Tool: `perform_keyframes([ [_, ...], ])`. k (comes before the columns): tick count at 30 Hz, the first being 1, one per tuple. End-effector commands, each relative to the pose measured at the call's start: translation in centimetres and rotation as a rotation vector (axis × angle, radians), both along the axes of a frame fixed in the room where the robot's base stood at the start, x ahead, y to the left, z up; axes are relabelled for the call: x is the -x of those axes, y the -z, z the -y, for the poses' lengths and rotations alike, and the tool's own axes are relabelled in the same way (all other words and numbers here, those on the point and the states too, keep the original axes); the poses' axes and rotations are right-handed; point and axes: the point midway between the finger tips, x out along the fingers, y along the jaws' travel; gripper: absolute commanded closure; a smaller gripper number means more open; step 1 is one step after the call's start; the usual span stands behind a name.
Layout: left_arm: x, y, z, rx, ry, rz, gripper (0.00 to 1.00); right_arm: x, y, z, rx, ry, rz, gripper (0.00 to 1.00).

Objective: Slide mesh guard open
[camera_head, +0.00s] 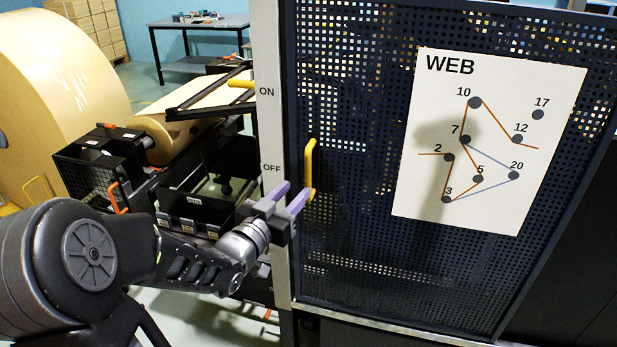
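The mesh guard (350,235) is a dark perforated panel that fills the middle and right of the head view. A yellow upright handle (310,165) is fixed near its left edge. My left gripper (293,198) has two purple fingers, which reach from the lower left to the lower part of the handle. The fingers are apart, with a gap between them. One fingertip is close beside the handle; I cannot tell whether it touches. My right gripper is not in view.
A light post (268,120) marked ON and OFF stands left of the guard. A white WEB diagram sheet (490,140) is on the mesh. A large kraft roll (60,85) and black machine frames are at the left. A table (200,27) stands behind.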

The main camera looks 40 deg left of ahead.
Motion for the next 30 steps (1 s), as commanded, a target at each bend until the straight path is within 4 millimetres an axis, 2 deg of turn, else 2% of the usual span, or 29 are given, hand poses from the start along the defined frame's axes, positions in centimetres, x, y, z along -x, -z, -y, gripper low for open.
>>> perform_keyframes([
  [15,-6.7,-0.1,-0.9,0.0,0.0,0.0,0.64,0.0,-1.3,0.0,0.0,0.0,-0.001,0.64],
  [26,-7.3,0.0,-1.0,0.0,-0.001,0.0,0.64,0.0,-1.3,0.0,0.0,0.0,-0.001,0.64],
  [30,-7.3,0.0,-1.0,0.001,-0.001,0.0,0.75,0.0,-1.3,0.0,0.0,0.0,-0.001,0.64],
])
